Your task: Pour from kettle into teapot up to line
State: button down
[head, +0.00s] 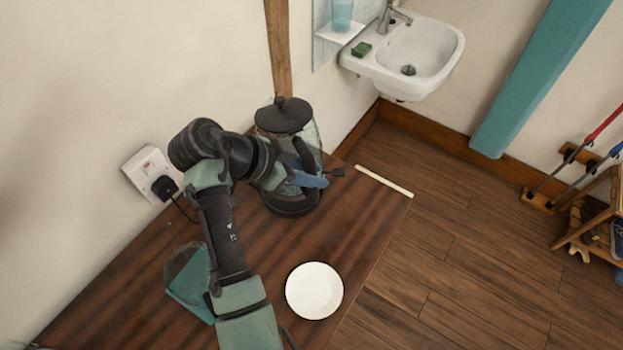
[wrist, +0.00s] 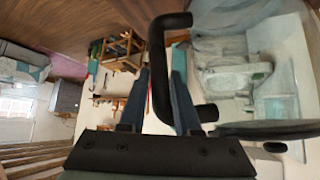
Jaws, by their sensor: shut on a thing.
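The kettle (head: 284,118) has a black lid, a clear glass body and a black base. It looks upright at the far end of the wooden table; I cannot tell whether it touches the table. My gripper (head: 318,181) has blue fingers and is at the kettle's handle side. In the wrist view, the black handle (wrist: 157,75) passes between the fingertips, and my gripper (wrist: 161,80) is shut on it. The glass body (wrist: 240,75) fills the right side there. The water level is unclear. No teapot or fill line can be made out clearly.
A teal, partly see-through object (head: 188,291) is half hidden behind my arm; I cannot tell what it is. A white saucer (head: 314,291) lies near the table's right edge. A wall socket with a black plug (head: 164,187) is at left. A washbasin (head: 412,60) hangs beyond.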

aim_at(186, 275)
jog(key=k+l, duration=0.15)
jog(key=k, duration=0.35)
jog(key=k+l, duration=0.15)
jog(key=k, duration=0.3)
jog(key=k+l, duration=0.15)
jog(key=k, duration=0.35)
